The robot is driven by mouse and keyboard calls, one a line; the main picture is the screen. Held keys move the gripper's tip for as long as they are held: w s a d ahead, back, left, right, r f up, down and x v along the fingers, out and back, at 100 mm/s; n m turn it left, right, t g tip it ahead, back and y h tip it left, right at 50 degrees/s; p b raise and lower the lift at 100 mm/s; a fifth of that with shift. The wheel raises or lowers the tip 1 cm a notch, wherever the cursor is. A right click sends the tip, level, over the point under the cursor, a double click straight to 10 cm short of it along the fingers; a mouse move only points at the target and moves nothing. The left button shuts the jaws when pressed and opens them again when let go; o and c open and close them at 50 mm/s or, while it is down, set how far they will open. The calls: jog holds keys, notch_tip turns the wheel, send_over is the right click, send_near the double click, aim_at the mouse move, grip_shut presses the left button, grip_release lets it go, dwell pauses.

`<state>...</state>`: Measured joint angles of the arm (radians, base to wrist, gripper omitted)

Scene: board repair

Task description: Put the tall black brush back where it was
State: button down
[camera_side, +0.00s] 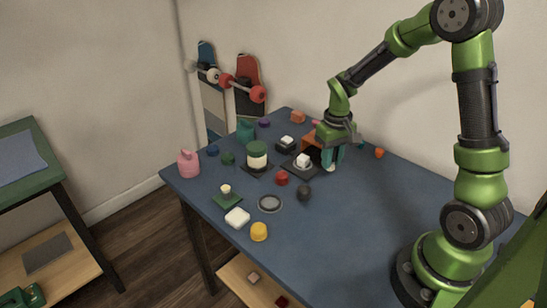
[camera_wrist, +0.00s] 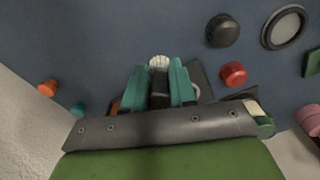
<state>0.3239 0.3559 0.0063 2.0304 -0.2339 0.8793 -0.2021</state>
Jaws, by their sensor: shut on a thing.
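My gripper (camera_wrist: 160,75) has teal fingers and is closed around a dark, narrow object with a pale, bristle-like end, which looks like the black brush (camera_wrist: 159,62).
A red piece (camera_side: 281,178), a dark round piece (camera_side: 304,193) and a grey ring (camera_side: 270,203) lie in front. A green-and-white jar (camera_side: 257,157) stands to the left. An orange box (camera_side: 311,140) is behind my gripper, and an orange piece (camera_side: 379,153) is to the right. The table's right part is clear.

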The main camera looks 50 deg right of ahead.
jog(key=shift+f, duration=2.4)
jog(key=shift+f, duration=0.1)
jog(key=c, duration=0.9)
grip_release()
notch_tip(320, 180, up, 12)
jog(key=shift+r, duration=0.1)
jog(key=s+a+r+t, duration=0.2)
jog(key=s+a+r, duration=0.1)
jog(key=a, duration=0.2)
jog(key=s+a+r+t+y, duration=0.1)
jog(key=s+a+r+t, duration=0.1)
jog(key=s+a+r, duration=0.2)
jog(key=s+a+r+t+y, duration=0.1)
jog(key=s+a+r+t, duration=0.2)
jog(key=s+a+r, duration=0.1)
jog(key=shift+s+a+r, duration=0.1)
jog(key=shift+s+a, duration=0.05)
jog(key=shift+a, duration=0.75)
